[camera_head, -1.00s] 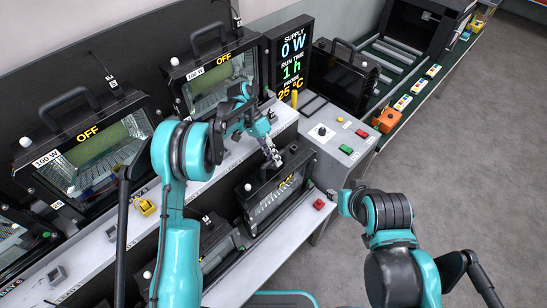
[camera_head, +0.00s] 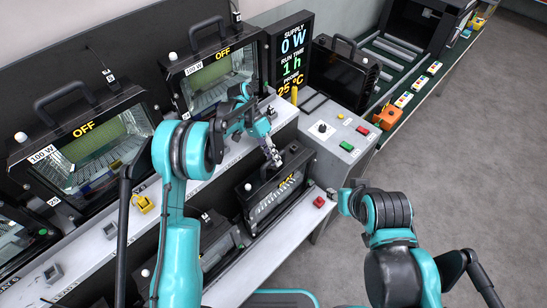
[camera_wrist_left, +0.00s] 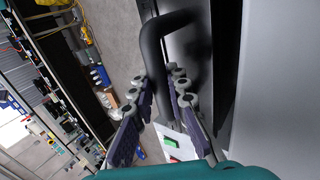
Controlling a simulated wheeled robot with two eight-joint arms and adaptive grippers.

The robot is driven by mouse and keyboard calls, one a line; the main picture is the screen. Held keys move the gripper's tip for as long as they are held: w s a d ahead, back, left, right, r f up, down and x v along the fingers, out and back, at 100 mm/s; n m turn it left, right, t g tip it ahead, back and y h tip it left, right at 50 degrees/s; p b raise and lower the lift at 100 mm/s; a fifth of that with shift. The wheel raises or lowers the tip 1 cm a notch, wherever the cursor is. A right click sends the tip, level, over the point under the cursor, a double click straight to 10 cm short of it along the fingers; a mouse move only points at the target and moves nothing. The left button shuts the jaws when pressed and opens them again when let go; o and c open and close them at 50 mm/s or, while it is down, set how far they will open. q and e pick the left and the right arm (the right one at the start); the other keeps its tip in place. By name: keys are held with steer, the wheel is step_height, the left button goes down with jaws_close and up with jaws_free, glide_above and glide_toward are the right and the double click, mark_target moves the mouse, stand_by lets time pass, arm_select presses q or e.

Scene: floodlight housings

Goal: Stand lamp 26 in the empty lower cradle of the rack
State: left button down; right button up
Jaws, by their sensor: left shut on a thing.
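In the left wrist view the black handle (camera_wrist_left: 152,50) runs down between the two fingers (camera_wrist_left: 163,100). The arm and gripper hide part of the lamp's top, and its base and cradle contact are hidden. My right arm ends near the bench's right edge; its gripper's (camera_head: 334,194) fingers are unclear.
Upper-row lamps, one at left (camera_head: 85,145) and one at centre (camera_head: 212,72), show OFF. Another lower lamp (camera_head: 217,240) stands left of the held one. A display (camera_head: 292,55), a dark lamp (camera_head: 340,78) and a button panel (camera_head: 340,132) are close behind. Floor at right is clear.

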arm_select(q)
steer(key=shift+f+b, duration=0.5)
steer(key=shift+b, duration=0.1)
stand_by(1.6)
steer(key=c, duration=1.6)
jaws_free()
steer(key=shift+s, duration=0.1)
steer(key=shift+o, duration=0.9)
steer(key=shift+f, duration=0.1)
steer(key=v, duration=0.8)
